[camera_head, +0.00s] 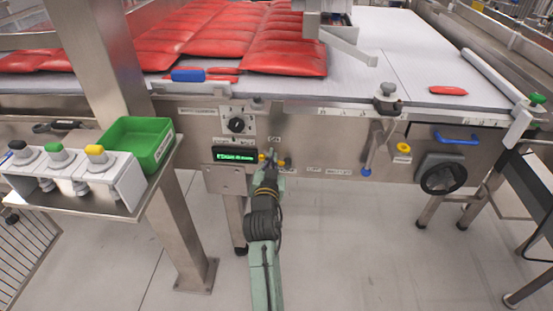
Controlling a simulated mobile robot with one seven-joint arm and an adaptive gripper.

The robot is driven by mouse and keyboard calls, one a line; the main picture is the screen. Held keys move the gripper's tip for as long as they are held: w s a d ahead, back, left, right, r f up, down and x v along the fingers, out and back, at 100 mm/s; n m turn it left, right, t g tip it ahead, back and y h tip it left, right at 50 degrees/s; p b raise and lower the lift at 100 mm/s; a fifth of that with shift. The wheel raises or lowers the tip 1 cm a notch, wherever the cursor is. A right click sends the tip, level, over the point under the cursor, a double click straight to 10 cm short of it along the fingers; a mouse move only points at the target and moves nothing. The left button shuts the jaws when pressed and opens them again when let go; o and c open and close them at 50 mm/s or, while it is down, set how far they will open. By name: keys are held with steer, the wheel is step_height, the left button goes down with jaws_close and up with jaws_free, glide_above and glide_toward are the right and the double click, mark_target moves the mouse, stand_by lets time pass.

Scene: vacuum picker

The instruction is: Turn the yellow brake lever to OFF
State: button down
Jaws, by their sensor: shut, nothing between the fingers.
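Small yellow parts (281,162) show on the machine's front panel on both sides of my gripper's tip. They look like the yellow brake lever, but most of it is hidden behind my gripper. My gripper (271,156) is shut and empty, with its tip at or very close to these yellow parts. I cannot tell whether it touches them. A small label (274,139) sits just above, too small to read. The lever's angle cannot be made out.
Left of my gripper are a green-lit display (235,155) and a black knob (236,125). A green bin (137,143) stands on a side shelf at the left. A yellow round knob (403,148) and a black handwheel (441,174) are at the right. Red packs (285,58) lie on the conveyor above.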

steer(key=shift+a+f+n+b, duration=0.55)
steer(key=shift+f+n, duration=0.15)
steer(key=shift+n, duration=0.2)
